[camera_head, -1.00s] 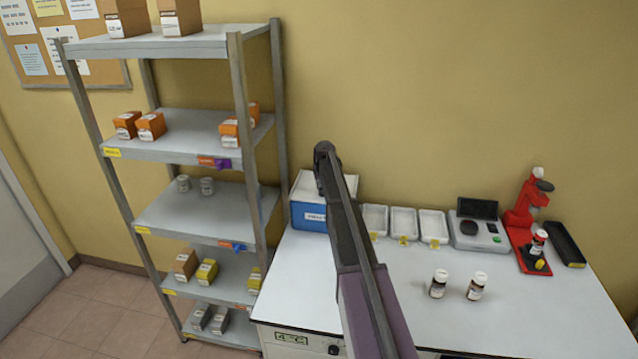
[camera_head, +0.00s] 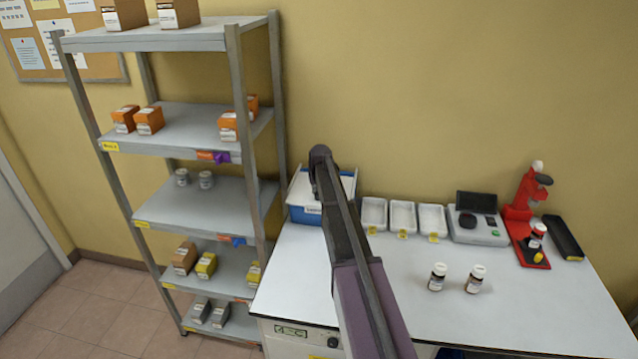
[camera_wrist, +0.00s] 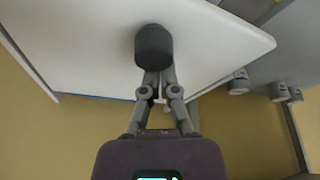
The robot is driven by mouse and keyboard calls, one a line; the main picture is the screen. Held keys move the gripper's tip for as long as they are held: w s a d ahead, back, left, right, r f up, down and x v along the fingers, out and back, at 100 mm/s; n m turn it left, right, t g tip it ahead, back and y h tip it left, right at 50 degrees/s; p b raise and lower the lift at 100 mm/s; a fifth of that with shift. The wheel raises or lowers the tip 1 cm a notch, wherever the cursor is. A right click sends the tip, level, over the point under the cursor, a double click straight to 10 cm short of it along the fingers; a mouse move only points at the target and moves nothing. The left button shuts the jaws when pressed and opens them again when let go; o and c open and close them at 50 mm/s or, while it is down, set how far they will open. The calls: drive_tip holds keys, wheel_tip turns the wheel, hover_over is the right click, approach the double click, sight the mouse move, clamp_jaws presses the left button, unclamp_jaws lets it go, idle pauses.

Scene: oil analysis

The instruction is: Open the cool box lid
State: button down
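The cool box (camera_head: 304,214) is a blue box with a white label on its front. It stands at the left back of the table, partly behind my arm. Its white lid (camera_head: 345,176) looks tilted up from the front of the box; how far is hard to tell behind my arm. In the wrist view the lid (camera_wrist: 215,45) is a broad white panel filling the upper part. My gripper (camera_wrist: 153,48) has its fingers together, with the dark tips against or just over this panel. I see nothing between the fingers. In the head view my arm hides the fingertips.
Several white trays (camera_head: 403,217), a scale (camera_head: 478,227) and a red stand (camera_head: 522,210) line the table back. Two bottles (camera_head: 437,277) stand on the front tabletop. A metal shelf (camera_head: 190,205) is close on the left. The yellow wall is behind.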

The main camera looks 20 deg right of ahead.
drive_tip(key=s+a, duration=0.5)
drive_tip(key=s, duration=0.3)
drive_tip(key=shift+s+a, duration=0.25)
drive_tip(key=shift+a, duration=0.05)
drive_tip(key=shift+w, duration=0.2)
drive_tip(key=w, duration=0.2)
drive_tip(key=w+p, duration=0.1)
drive_tip(key=shift+w+d+r, duration=0.25)
drive_tip(key=shift+w+r, duration=0.1)
drive_tip(key=shift+r, duration=0.05)
drive_tip(key=p, duration=0.9)
approach(306, 205)
drive_tip(key=v, duration=0.4)
drive_tip(key=shift+s+d, duration=0.1)
drive_tip(key=shift+s, duration=0.1)
